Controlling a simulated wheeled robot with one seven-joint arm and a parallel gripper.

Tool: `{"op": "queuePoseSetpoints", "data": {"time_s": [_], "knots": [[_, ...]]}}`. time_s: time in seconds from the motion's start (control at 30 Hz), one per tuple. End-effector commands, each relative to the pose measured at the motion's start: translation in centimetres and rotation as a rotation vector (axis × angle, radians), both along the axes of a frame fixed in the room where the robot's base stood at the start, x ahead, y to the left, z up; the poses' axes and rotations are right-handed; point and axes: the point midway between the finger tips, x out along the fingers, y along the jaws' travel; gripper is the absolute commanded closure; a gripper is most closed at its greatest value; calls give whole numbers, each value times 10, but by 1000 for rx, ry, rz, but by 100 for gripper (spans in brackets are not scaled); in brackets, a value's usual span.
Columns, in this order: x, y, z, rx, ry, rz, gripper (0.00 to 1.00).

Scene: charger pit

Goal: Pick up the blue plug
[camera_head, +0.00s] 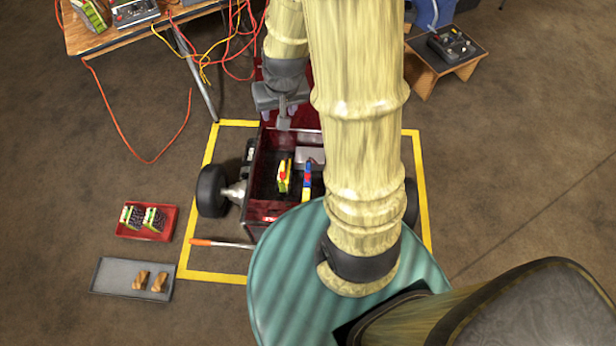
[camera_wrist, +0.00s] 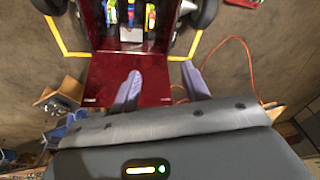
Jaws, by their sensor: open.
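A narrow blue piece with red and yellow parts (camera_head: 307,181), which looks like the blue plug, stands inside the dark red wheeled vehicle's open bay (camera_head: 262,180). In the wrist view the blue piece (camera_wrist: 131,14) shows near the top edge, partly cut off. My gripper (camera_head: 283,108) is above the far end of the bay, apart from the plug. In the wrist view my gripper (camera_wrist: 160,84) has its two fingers spread with nothing between them, over and beside the dark red panel (camera_wrist: 108,72).
A yellow-and-red block (camera_head: 284,177) stands left of the plug, and a grey box (camera_head: 310,155) sits beyond it. A red tray (camera_head: 165,222) and a grey tray (camera_head: 108,276) lie on the floor left. Cables hang from the wooden table (camera_head: 130,35). My arm hides the bay's right side.

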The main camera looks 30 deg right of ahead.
Motion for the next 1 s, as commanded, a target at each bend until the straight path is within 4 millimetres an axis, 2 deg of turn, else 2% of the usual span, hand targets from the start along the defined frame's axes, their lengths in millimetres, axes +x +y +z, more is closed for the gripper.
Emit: {"op": "queuePoseSetpoints", "data": {"time_s": [0.03, 0.4, 0.8, 0.9, 1.0], "knots": [[7, -4, -36, 4, 2, -21, 54], [50, -40, -188, 1, -10, -167, 54], [74, -90, -363, -46, -1, -330, 54], [75, -100, -395, -60, 3, -362, 54], [76, -107, -412, -69, 4, -381, 54]]}}
